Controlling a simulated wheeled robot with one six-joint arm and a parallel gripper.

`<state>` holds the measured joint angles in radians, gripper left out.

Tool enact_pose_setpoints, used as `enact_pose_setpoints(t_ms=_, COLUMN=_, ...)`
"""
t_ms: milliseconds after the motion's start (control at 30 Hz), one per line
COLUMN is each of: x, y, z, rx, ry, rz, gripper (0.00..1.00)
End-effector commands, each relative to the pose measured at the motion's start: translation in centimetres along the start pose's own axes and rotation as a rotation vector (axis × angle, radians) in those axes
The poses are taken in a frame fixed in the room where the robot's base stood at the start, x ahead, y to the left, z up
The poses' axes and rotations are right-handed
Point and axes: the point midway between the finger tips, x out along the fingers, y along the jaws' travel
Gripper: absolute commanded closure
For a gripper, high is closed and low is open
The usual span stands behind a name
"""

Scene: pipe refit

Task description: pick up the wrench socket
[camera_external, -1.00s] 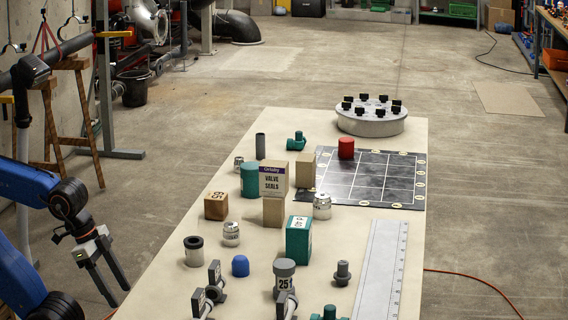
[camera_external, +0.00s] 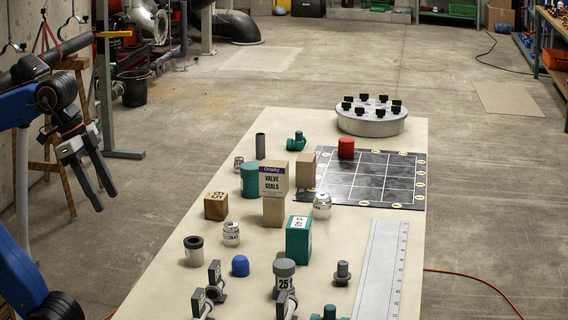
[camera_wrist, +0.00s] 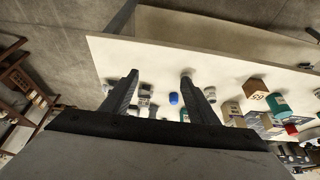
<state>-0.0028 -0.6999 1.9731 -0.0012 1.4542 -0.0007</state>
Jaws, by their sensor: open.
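I cannot tell for sure which piece is the wrench socket. A small dark grey stepped piece (camera_external: 343,273) stands upright near the ruler. A grey cylinder with a black rim (camera_external: 194,251) stands at the table's left, and a tall plain grey tube (camera_external: 260,146) stands further back. My gripper (camera_external: 105,202) is open and empty, raised off the table's left side and apart from all of these. In the wrist view its two fingers (camera_wrist: 159,77) are spread, with the table's objects beyond them.

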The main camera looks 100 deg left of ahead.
Motion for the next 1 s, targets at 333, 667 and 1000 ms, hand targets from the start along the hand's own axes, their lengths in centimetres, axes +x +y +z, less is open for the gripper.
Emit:
enact_pose_setpoints(t_ms=333, x=-4.6, y=-0.8, z=-4.3, rx=-0.073, ry=-0.032, rz=-0.014, gripper=0.46)
enact_pose_setpoints(t_ms=667, x=-3.4, y=-4.2, z=-10.6, rx=-0.303, ry=-0.122, rz=-0.059, gripper=0.46)
enact_pose_setpoints(t_ms=1000, x=-0.3, y=-11.3, z=-18.3, rx=-0.635, ry=-0.241, rz=-0.128, gripper=0.46)
